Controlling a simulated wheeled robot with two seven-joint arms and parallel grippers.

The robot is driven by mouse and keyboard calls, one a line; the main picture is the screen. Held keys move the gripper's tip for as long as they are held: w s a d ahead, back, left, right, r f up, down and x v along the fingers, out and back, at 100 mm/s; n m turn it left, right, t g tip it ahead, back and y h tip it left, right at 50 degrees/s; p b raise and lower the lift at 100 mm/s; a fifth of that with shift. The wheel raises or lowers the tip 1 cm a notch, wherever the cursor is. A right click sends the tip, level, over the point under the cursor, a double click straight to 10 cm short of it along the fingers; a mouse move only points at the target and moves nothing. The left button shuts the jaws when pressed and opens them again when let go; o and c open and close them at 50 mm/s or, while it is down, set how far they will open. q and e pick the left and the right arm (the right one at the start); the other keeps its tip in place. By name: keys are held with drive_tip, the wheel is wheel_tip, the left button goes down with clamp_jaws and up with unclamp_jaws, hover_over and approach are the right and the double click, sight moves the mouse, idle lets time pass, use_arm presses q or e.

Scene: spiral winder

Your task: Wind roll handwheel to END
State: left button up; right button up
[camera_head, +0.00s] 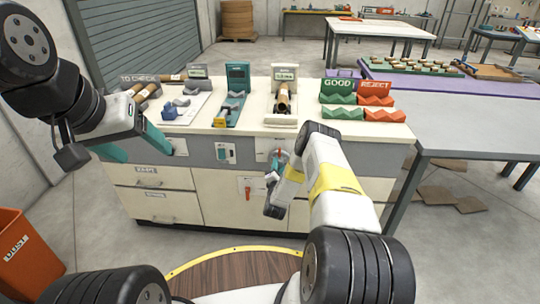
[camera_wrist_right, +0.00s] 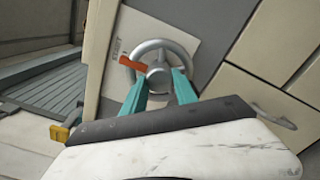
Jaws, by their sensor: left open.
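The roll handwheel (camera_wrist_right: 177,49) is a grey metal ring with a round hub and an orange-red handle (camera_wrist_right: 131,63) at its upper left. It is mounted on the cabinet front. My right gripper (camera_wrist_right: 161,74) is open, its two teal fingers apart and pointing at the hub; contact cannot be told. My left gripper (camera_head: 138,150) is open and empty at the cabinet's left front. I cannot read an END mark.
The cabinet top (camera_head: 246,118) carries several fixtures, a green GOOD tray (camera_head: 338,91) and a red REJECT tray (camera_head: 374,93). An orange lever (camera_head: 248,192) is on the cabinet front. A grey table (camera_head: 470,130) stands at the right, an orange bin (camera_head: 25,255) at the lower left.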

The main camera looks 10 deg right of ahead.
clamp_jaws()
